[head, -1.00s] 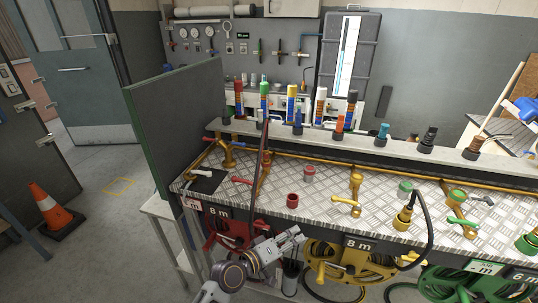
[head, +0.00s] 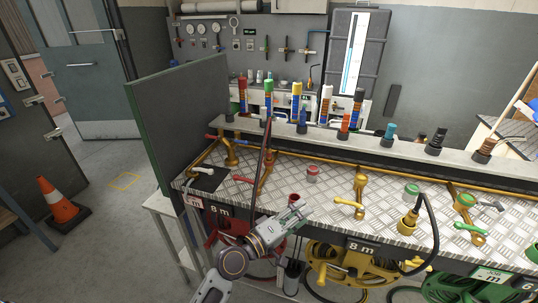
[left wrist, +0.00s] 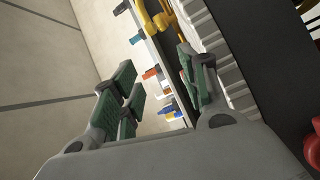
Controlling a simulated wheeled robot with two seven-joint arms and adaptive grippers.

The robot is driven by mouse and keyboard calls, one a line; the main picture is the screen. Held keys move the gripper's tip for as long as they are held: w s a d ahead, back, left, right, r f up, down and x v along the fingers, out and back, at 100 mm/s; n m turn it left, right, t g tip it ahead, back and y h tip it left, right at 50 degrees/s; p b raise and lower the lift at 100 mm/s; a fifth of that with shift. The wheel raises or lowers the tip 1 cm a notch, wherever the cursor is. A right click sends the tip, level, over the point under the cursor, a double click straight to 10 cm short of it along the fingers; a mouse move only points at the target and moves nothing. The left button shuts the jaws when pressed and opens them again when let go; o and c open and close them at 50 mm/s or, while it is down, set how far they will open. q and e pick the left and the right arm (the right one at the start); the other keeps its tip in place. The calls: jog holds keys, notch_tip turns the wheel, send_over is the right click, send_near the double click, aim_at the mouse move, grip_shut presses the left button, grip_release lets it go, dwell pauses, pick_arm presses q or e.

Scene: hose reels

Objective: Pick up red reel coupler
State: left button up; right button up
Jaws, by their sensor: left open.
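A red cup-shaped coupler (head: 293,198) stands at the front edge of the diamond-plate bench top (head: 330,208). My left gripper (head: 298,212) is just in front of it in the head view and hides its lower part. In the left wrist view my left gripper (left wrist: 160,90) is open, with nothing between its green-padded fingers. A red rounded thing (left wrist: 313,125) is cut off at that view's right edge; I cannot tell if it is the coupler. A red reel (head: 225,228) hangs under the bench, partly behind my arm. My right gripper is not in view.
A grey fitting with a red top (head: 312,172) stands behind the coupler. Brass taps (head: 358,190) stand along the bench. A thin dark red hose (head: 262,160) rises left of the gripper. A yellow reel (head: 345,268) hangs below. A green panel (head: 182,120) closes the left end.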

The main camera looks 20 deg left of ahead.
pick_arm(q)
jog(key=w+a+r+n+t+y, duration=0.6)
jog(key=r+n, duration=0.3)
jog(key=n, duration=0.5)
jog(key=n+g+y, duration=0.3)
jog(key=n+y, duration=0.6)
jog(key=n, duration=0.8)
send_near(269, 153)
jog(key=shift+s+d+r, duration=0.15)
jog(key=shift+s, duration=0.45)
jog(key=shift+s+d+r, duration=0.15)
jog(key=shift+s, duration=0.45)
jog(key=shift+w, duration=0.1)
jog(key=shift+x, duration=4.2)
jog(key=shift+w+f, duration=0.1)
jog(key=shift+f, duration=0.05)
